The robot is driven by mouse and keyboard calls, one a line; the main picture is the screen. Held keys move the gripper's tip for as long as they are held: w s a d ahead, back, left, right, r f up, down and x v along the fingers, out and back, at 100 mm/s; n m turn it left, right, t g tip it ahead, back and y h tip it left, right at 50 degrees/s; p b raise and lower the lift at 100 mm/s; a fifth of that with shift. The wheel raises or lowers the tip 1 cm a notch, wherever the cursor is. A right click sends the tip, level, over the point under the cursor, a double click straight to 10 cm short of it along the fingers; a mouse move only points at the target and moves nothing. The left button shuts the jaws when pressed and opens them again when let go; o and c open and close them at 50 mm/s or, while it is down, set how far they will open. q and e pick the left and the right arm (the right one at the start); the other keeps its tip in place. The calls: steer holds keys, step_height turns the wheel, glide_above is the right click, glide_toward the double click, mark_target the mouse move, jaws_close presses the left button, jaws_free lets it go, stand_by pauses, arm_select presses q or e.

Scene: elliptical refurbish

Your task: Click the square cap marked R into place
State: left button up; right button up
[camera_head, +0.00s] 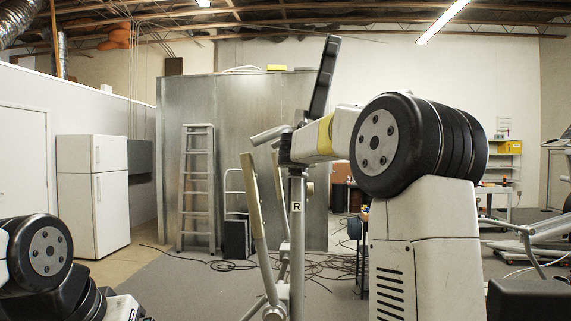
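A small white square marked R (296,207) shows on the front of a grey upright post (297,250). I cannot tell whether it is a separate cap or a label, nor how firmly it sits. My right arm reaches in from the right, and its dark end, my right gripper (286,150), is at the top of the post, above the R square. The fingers are not clear against the dark parts there, and I cannot tell whether they touch or hold anything. My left gripper is out of view; only part of my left arm shows at the lower left.
Slanting beige bars (254,205) stand left of the post, and a long black bar (324,78) rises above it. A ladder (196,190) and a white fridge (92,195) stand behind. Cables (325,268) lie on the floor. A grey machine frame (535,240) is at the right.

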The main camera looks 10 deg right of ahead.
steer(key=shift+f, duration=0.6)
stand_by(1.0)
steer(key=o, duration=1.5)
steer(key=shift+o, duration=0.2)
steer(key=v, duration=0.8)
